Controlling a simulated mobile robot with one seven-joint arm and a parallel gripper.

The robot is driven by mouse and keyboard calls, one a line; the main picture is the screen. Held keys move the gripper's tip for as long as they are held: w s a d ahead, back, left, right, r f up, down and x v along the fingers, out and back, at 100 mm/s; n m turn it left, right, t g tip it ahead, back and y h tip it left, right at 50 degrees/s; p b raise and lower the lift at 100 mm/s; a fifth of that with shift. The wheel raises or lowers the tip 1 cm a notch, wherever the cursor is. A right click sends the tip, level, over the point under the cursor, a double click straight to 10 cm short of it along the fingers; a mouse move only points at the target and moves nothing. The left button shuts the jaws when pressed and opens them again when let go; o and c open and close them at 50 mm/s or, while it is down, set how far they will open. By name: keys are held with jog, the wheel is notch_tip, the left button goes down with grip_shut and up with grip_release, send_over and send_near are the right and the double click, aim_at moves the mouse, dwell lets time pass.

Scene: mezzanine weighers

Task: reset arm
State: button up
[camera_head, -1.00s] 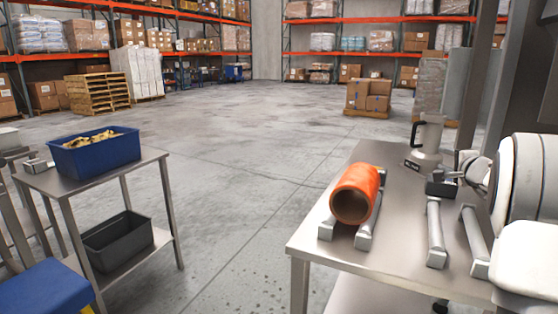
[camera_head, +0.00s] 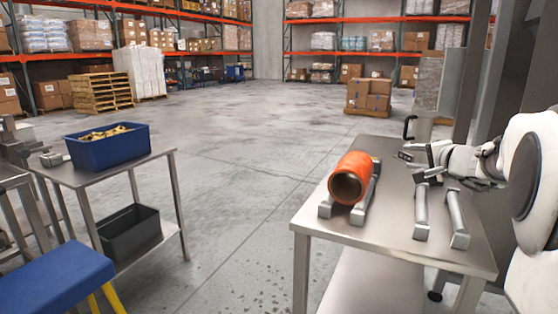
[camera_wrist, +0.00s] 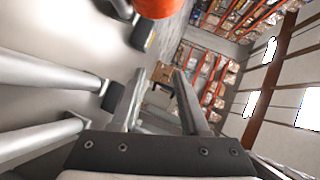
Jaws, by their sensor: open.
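My gripper (camera_head: 416,165) is above the right part of the steel table (camera_head: 400,255), near its back right. In the wrist view my gripper (camera_wrist: 158,85) shows two spread fingers with nothing between them. An orange roll (camera_head: 354,178) lies on a pair of grey rails on the same table, left of my gripper and apart from it. The roll's edge also shows at the top of the wrist view (camera_wrist: 157,6).
Two bare grey rails (camera_head: 422,212) lie right of the roll. At left, a blue bin (camera_head: 110,150) sits on a steel cart above a dark tote (camera_head: 130,232). Open floor lies between.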

jog(key=s+a+f+n+g+y, duration=0.25)
jog(key=s+a+n+g, duration=0.4)
jog(key=s+a, duration=1.15)
jog(key=s+f+n+g+h, duration=0.15)
jog(key=s+f+n, duration=0.25)
jog(key=s, duration=0.6)
jog(key=s+f+n+g+h, duration=0.1)
jog(key=s+f+n+h, duration=0.3)
jog(key=s, duration=0.6)
notch_tip(320, 180, up, 24)
jog(key=y+p, duration=0.1)
jog(key=p, duration=2.4)
jog(key=shift+a+r+p, duration=0.15)
jog(key=shift+a+p, duration=0.15)
jog(key=shift+a, duration=0.15)
jog(key=shift+w+d+m, duration=0.1)
jog(key=shift+d+m, duration=0.05)
jog(key=shift+m, duration=0.2)
